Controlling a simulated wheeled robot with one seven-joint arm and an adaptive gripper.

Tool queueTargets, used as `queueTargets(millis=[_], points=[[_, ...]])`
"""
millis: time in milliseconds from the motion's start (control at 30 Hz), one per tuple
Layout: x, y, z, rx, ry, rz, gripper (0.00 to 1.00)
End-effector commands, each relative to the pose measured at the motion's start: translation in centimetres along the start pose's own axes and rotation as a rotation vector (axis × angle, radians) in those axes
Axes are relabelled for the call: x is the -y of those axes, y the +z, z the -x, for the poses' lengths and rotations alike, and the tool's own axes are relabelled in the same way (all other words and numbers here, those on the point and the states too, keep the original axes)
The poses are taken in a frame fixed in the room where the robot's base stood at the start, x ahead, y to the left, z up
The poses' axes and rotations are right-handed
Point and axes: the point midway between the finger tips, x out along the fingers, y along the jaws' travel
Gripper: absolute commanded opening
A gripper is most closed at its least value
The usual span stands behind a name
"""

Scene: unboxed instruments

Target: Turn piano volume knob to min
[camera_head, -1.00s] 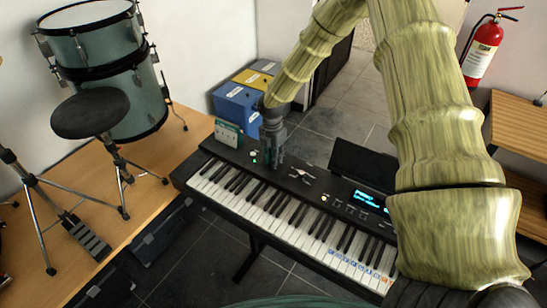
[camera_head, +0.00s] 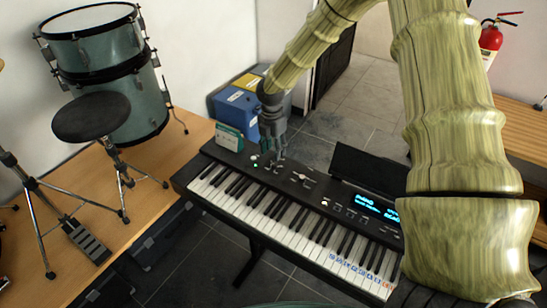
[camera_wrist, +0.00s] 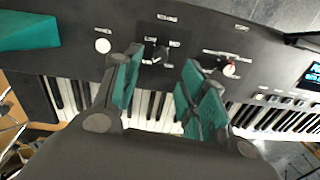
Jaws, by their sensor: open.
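The black digital piano (camera_head: 232,178) stands in front of me. In the wrist view, a dark round knob (camera_wrist: 155,55) with a pale pointer mark sits on its control panel (camera_wrist: 195,38), between small white labels too small to read. My gripper (camera_wrist: 163,60) is open, with one teal-padded finger on each side of this knob, apart from it as far as I can tell. In the head view my gripper (camera_head: 274,157) points down over the left part of the panel, and its fingertips hide some of the controls there.
A white round button (camera_wrist: 103,46) lies left of the knob, and another control with a reddish centre (camera_wrist: 230,69) lies right. A teal box (camera_head: 229,137) stands at the piano's left back end. A lit display (camera_head: 368,203) and music stand (camera_head: 368,168) are further right.

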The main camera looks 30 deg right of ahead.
Motion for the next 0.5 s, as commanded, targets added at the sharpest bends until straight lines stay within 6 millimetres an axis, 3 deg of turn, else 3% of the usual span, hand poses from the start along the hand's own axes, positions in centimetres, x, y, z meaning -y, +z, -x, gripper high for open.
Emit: queueTargets(millis=[200,500], points=[[-0.1,0.0,3.5,0.001,0.002,0.001,0.42],[0.0,-0.1,5.5,-0.001,0.001,0.001,0.42]])
